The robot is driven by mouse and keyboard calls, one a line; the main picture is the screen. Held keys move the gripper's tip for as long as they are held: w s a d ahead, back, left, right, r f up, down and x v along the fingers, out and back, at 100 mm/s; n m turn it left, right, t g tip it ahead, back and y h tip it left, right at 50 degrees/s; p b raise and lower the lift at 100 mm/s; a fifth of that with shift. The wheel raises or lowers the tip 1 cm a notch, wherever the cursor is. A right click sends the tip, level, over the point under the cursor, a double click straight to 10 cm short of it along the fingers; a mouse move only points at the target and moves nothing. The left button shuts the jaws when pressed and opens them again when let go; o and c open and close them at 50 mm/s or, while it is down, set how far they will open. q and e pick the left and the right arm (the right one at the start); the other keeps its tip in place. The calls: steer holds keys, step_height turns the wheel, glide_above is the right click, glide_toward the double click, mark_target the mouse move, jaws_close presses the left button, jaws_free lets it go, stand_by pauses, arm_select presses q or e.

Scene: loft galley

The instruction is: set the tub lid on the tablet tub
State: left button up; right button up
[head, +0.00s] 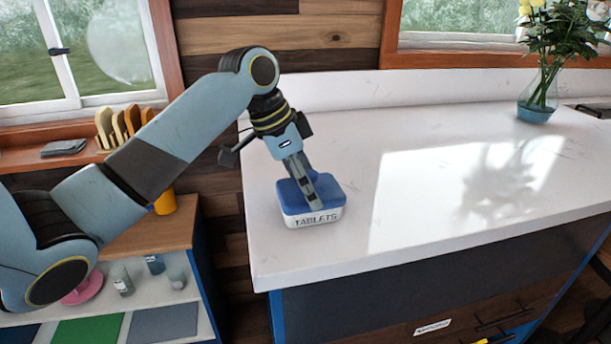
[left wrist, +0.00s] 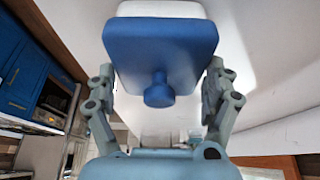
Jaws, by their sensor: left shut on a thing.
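The tablet tub (head: 312,220) is a white box marked "TABLETS" near the left front corner of the white counter. Its white side also shows at the top of the left wrist view (left wrist: 160,9). The blue tub lid (head: 291,203) lies over the tub's top, looking level and lined up with it; I cannot tell if it is fully seated. In the left wrist view the lid (left wrist: 160,45) shows its round knob toward me. My left gripper (head: 314,204) reaches down from above and is shut on the lid, a finger at each side. My right gripper is not in view.
The white counter (head: 350,235) is clear to the right of the tub. A glass vase of flowers (head: 537,100) stands far off at the back right. A low shelf unit (head: 150,235) with small containers stands left of the counter, below the window sill.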

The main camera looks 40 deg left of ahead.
arm_select(q)
steer(key=shift+f, duration=0.2)
steer(key=o, duration=1)
steer(key=shift+c, duration=0.2)
steer(key=v, duration=1.2)
